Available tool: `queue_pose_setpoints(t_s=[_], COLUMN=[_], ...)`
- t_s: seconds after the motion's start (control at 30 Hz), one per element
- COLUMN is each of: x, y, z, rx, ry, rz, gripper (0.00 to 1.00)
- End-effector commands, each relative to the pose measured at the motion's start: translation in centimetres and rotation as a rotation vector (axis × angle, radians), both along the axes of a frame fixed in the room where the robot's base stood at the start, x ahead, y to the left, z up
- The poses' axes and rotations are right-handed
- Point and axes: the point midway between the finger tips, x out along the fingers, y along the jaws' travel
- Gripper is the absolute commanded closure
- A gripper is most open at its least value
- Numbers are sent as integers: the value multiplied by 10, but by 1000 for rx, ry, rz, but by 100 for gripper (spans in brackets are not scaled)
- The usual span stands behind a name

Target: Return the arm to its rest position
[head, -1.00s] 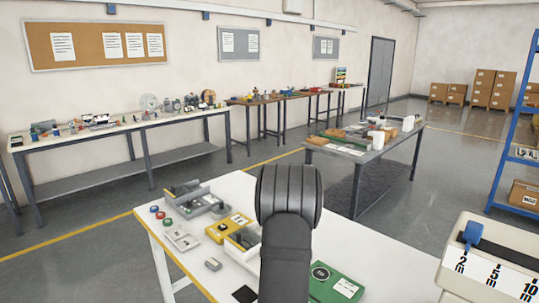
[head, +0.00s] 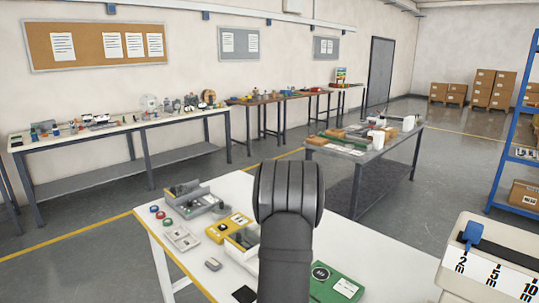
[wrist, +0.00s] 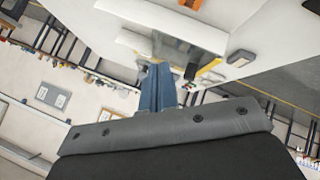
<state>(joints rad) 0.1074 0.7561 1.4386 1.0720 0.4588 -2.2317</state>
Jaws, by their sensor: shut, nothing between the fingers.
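My arm rises from the bottom middle of the head view, in front of the white worktable (head: 385,262); its dark rounded joint covers part of the table. My gripper is hidden in the head view. In the wrist view my gripper (wrist: 158,75) shows as blue-grey fingers, closed together with nothing between them. The wrist view is tilted, with the wall and benches at odd angles. The fingers appear clear of any object there.
On the white table lie a grey tray (head: 196,201), a yellow box (head: 228,226), a green board (head: 336,283) and small loose parts. A white box with a blue slider (head: 473,233) stands at right.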

Motion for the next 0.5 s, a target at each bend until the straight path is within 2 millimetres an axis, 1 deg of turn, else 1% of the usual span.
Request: queue_pose_setpoints(t_s=[0.03, 0.1, 0.3, 0.5], x=[0, -1, -14, -31], y=[0, 1, 10, 13], z=[11, 25, 59, 90], rx=[-2, -15, -130, -254], ry=[-4, -7, -30, -41], rz=[1, 22, 202, 366], gripper=[100, 100, 100, 100])
